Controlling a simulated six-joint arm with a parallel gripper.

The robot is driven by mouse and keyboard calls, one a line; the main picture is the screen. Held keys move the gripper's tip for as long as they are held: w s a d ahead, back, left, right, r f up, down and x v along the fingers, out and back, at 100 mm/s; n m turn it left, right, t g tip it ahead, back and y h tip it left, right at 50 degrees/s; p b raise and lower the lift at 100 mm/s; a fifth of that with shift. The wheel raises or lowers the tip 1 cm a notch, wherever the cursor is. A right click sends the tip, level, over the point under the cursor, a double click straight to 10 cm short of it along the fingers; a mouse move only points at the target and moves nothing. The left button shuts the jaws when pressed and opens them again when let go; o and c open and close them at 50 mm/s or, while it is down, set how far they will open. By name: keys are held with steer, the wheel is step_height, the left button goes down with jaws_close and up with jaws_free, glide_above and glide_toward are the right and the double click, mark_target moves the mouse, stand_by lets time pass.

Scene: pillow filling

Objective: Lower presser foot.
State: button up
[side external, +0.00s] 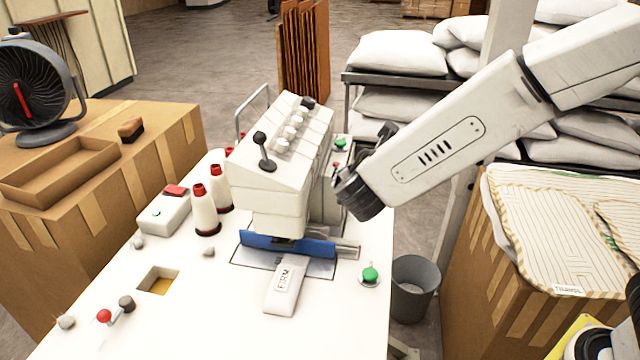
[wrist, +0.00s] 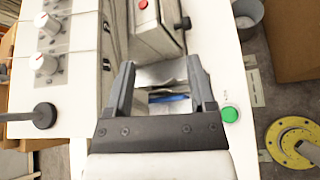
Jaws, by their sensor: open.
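A white sewing machine head (side external: 280,160) stands on the white table. A black ball-topped lever (side external: 265,150) rises from its sloped top; its black knob (wrist: 44,115) shows at the left of the wrist view. A blue bar (side external: 285,243) runs across the base of the head above a metal plate. The presser foot itself is hard to make out in the shadow under the head. My gripper (wrist: 162,78) is open and empty, at the machine's right side, with a bit of blue and metal visible between its fingers. In the side view my arm mostly hides it.
A green button (side external: 370,274) sits on the table's right edge, and another green button (side external: 341,144) is farther back. A white labelled piece (side external: 284,287) lies in front of the plate. Thread cones (side external: 204,210) stand to the left. A grey bin (side external: 414,285) stands beside the table.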

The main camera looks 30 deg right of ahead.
mark_target(260, 139)
steer(key=w+a+r+n+t+y, duration=0.1)
steer(key=a+r+n+t, duration=0.1)
steer(key=a+n, duration=0.1)
steer(key=w+a+r+n+t+y, duration=0.1)
steer(key=a+r+n+t, duration=0.2)
steer(key=a, duration=0.3)
steer(key=w+a+r+n+t+y, duration=0.1)
steer(key=w+a+r+n+t, duration=0.1)
steer(key=a, duration=0.3)
steer(key=shift+r+n, duration=0.25)
steer(key=shift+n, duration=0.15)
steer(key=shift+x, duration=3.95)
steer(key=shift+a+r, duration=0.1)
steer(key=shift+a, duration=0.05)
jaws_close()
